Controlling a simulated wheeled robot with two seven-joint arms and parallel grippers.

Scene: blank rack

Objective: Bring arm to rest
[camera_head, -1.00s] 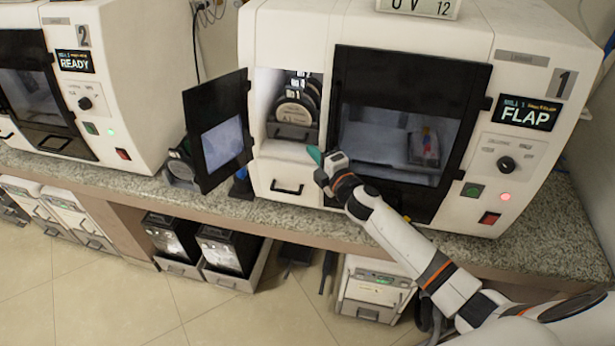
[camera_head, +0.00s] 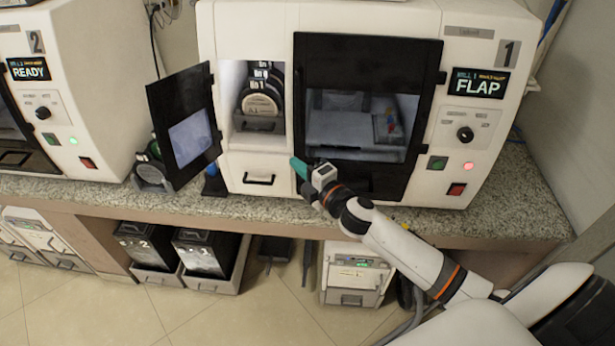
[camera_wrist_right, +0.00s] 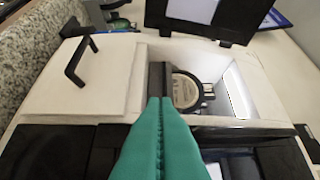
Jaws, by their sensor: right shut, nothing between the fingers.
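My right arm comes in from the lower right in the head view. Its gripper (camera_head: 298,166) has green fingers and is in front of machine 1 (camera_head: 480,180), near the lower right of the open compartment (camera_head: 238,100). In the right wrist view the green fingers (camera_wrist_right: 161,102) are pressed together with nothing between them. They point toward the compartment, where round labelled discs (camera_head: 261,104) stand; one disc also shows in the wrist view (camera_wrist_right: 184,90). My left gripper is in neither view.
A small dark door (camera_head: 183,125) hangs open left of the compartment. Below it is a drawer handle (camera_head: 259,180). Machine 1's display (camera_head: 478,84) reads FLAP and its light is red. Machine 2 (camera_head: 100,80) reads READY. Dark boxes (camera_head: 205,250) sit under the granite counter (camera_head: 520,200).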

